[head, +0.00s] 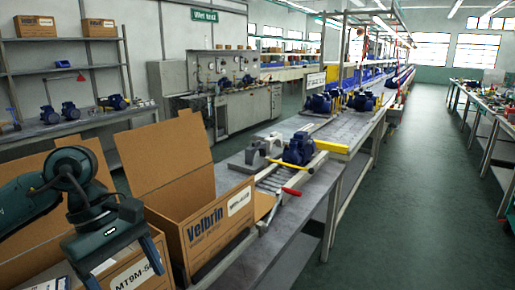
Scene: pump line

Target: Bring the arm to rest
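My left arm comes in from the left edge, bent at a dark joint. Its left gripper (124,272) points down in front of the open cardboard boxes at the lower left. Its two fingers look spread wide apart, with only the front of a box showing between them. I see nothing held. My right arm and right gripper are not in view.
An open "Velbrin" box (212,232) stands right of my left gripper, its flap raised. Beyond it is a roller conveyor (272,182) with a blue pump (299,149) and a grey fixture (262,150). A shelf (62,68) stands back left. The green aisle floor (420,200) is clear.

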